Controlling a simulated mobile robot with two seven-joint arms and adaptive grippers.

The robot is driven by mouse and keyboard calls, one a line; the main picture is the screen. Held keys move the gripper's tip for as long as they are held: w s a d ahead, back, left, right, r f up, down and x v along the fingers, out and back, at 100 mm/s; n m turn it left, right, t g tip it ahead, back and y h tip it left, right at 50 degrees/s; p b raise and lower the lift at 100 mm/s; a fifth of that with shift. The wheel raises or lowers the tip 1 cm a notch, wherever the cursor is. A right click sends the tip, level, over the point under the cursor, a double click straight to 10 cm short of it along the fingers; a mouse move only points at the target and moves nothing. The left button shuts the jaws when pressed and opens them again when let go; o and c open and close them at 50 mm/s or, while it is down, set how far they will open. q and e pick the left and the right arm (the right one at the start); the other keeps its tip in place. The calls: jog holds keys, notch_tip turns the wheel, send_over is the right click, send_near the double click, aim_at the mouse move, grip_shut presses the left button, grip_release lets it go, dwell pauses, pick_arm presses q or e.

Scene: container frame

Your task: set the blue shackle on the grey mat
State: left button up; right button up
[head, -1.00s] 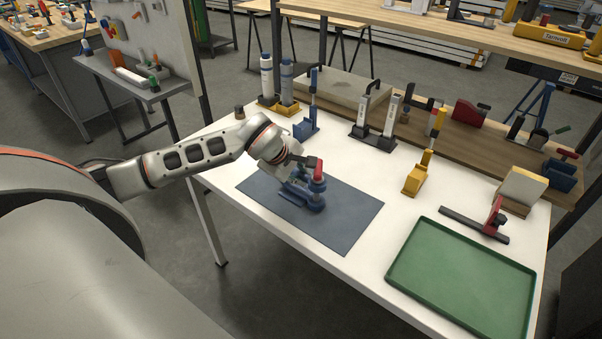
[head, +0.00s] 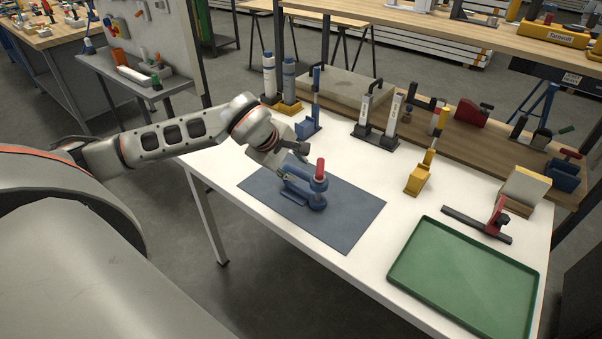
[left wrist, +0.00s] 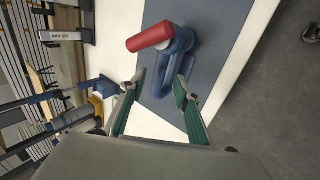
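The blue shackle (head: 300,190) with its red pin end (head: 320,169) rests on the blue-grey mat (head: 350,222), toward the mat's middle. In the left wrist view the shackle (left wrist: 172,55) lies just beyond my fingertips, its red end pointing left, with the mat (left wrist: 222,35) under it. My left gripper (head: 293,155) is above and behind the shackle in the head view. In the left wrist view its two green-padded fingers (left wrist: 160,86) are spread apart with nothing gripped. My right gripper is not in view.
A green tray (head: 400,276) lies at the table's right front. A black-and-red clamp (head: 478,224), a yellow stand (head: 416,183) and a blue holder (head: 306,128) stand around the mat. White tabletop (head: 375,200) is clear between the mat and tray.

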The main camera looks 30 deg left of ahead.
pick_arm(q)
jog(key=v, duration=0.6)
jog(key=shift+w+f, duration=0.1)
dwell(0.3)
